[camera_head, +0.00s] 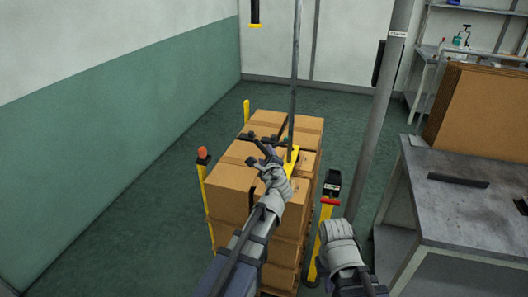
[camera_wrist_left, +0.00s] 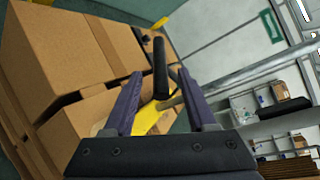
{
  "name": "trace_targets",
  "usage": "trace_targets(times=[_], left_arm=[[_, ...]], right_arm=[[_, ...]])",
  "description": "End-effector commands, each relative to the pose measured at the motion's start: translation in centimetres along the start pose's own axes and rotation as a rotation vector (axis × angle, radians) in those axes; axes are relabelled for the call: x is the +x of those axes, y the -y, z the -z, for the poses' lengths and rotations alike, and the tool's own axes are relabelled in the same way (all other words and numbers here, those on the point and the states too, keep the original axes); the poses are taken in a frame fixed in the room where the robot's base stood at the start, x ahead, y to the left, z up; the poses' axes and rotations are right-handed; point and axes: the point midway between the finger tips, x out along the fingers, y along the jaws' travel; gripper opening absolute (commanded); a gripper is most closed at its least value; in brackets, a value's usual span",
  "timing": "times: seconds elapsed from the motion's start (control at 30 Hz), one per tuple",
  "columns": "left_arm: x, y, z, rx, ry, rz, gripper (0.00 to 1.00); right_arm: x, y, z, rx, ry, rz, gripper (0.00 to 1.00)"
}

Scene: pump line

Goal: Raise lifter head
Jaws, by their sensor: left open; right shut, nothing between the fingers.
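The yellow lifter head (camera_head: 291,160) is at the top of the stacked cartons, at the lower end of a grey vertical tube (camera_head: 296,70). In the left wrist view its yellow part (camera_wrist_left: 150,118) lies beyond the finger gap, with a black handle-like bar (camera_wrist_left: 160,68) standing between the fingers. My left gripper (camera_head: 262,152) is open just left of the head. I cannot tell whether its fingers touch the bar. My right wrist (camera_head: 340,240) is low, right of the cartons. The right gripper's fingers are hidden.
Brown cartons (camera_head: 229,180) fill the middle. Yellow posts stand beside them, one with an orange top (camera_head: 203,153) and one with a black top (camera_head: 333,182). A grey pole (camera_head: 376,135) and metal table (camera_head: 450,212) are right. Green floor is clear at left.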

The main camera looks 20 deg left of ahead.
Motion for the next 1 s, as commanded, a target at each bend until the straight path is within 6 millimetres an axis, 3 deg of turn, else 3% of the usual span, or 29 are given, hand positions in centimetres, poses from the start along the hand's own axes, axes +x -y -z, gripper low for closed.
trace_targets(times=[0.33, 0.67, 1.0], left_arm=[[5.4, 0.0, 0.2, -0.001, 0.000, -0.001, 0.57], [6.0, 0.0, 0.0, -0.001, -0.001, 0.000, 0.57], [5.9, 0.0, 0.0, -0.001, -0.001, -0.001, 0.20]], right_arm=[[1.2, 0.1, 0.1, 0.000, 0.000, 0.000, 0.00], [1.3, 0.1, 0.1, 0.000, 0.000, 0.000, 0.00], [1.3, 0.1, 0.1, 0.000, 0.000, 0.000, 0.00]])
